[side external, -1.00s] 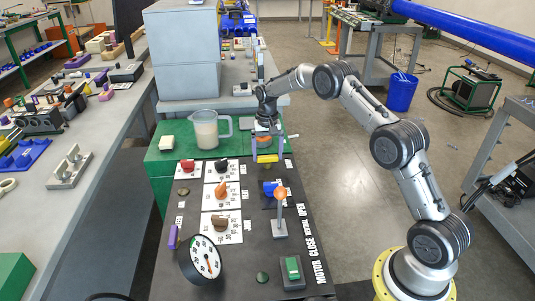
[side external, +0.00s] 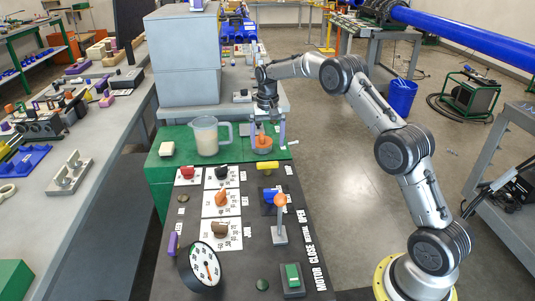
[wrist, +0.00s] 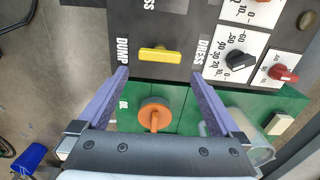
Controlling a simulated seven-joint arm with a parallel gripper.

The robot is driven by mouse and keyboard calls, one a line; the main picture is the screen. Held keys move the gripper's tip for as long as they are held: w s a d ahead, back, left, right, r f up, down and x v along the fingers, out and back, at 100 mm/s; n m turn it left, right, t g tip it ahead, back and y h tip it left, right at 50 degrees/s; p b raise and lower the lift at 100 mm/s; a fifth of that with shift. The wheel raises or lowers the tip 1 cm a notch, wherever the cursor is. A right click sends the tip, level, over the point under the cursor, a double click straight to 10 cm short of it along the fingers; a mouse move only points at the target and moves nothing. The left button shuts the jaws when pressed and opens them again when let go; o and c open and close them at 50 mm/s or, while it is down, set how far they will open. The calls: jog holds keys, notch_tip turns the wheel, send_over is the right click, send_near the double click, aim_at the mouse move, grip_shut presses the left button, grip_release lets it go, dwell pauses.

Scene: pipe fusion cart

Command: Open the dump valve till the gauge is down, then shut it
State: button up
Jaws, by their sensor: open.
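The yellow handle (side external: 267,166), beside the "DUMP" label in the wrist view (wrist: 159,54), lies crosswise on the dark panel near its far edge. My gripper (side external: 267,148) is open and empty, above and behind the handle. In the wrist view its two purple fingers (wrist: 160,72) are spread wider than the handle, which lies just beyond the fingertips, untouched. The round gauge (side external: 204,264) stands tilted at the panel's near left, with a white dial and an orange-red needle; its numbers are too small to read.
An orange round knob (wrist: 155,115) sits on the green surface below my gripper. A blue handle (side external: 271,195) and an upright orange-topped lever (side external: 280,215) stand nearer on the panel. A clear jug (side external: 207,137) is left of my gripper. Black (side external: 221,172) and red (side external: 188,173) knobs sit left.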

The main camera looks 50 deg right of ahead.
notch_tip(320, 180, up, 6)
dwell(0.5)
